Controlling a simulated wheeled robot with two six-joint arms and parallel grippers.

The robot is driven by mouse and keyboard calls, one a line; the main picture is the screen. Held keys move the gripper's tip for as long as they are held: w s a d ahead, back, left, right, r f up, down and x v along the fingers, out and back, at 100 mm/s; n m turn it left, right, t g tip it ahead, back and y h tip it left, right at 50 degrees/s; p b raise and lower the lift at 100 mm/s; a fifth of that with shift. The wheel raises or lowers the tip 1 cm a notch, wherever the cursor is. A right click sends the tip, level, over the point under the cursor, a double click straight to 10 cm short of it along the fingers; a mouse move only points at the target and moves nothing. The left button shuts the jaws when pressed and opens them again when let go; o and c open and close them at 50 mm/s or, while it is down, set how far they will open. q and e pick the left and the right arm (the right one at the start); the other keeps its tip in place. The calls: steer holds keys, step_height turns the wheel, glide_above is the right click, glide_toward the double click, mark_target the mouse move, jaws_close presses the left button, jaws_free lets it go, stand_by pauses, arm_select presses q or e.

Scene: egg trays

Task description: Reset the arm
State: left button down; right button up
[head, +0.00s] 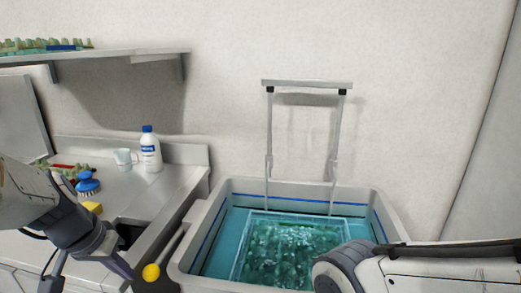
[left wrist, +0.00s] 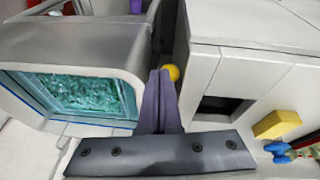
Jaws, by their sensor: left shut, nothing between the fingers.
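My left gripper (head: 128,272) is at the bottom left of the head view, beside the counter edge and left of the basin. In the left wrist view its purple fingers (left wrist: 164,78) are together, with nothing between them. My right arm (head: 345,268) comes in from the lower right, in front of the basin's right side; its gripper is out of view. A yellow ball (head: 151,272) shows just past the left fingertips; it also shows in the left wrist view (left wrist: 173,72). I cannot tell whether they touch.
A white basin (head: 185,262) holds teal water and a framed tray under a metal handle (head: 306,83). The counter (head: 135,188) holds a white bottle (head: 151,155), a mug (head: 124,159), a blue brush (head: 87,184) and a yellow sponge (head: 92,207). A shelf (head: 130,57) is above.

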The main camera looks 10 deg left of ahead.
arm_select(q)
steer(key=s+d+r+m+g+p, duration=0.1)
steer(key=s+d+m+p, duration=0.3)
steer(key=d, duration=0.9)
steer(key=s+d+r+m+g+p, duration=0.2)
steer(key=s+d+r+m+p, duration=0.2)
steer(key=s+d, duration=0.4)
steer(key=d, duration=0.5)
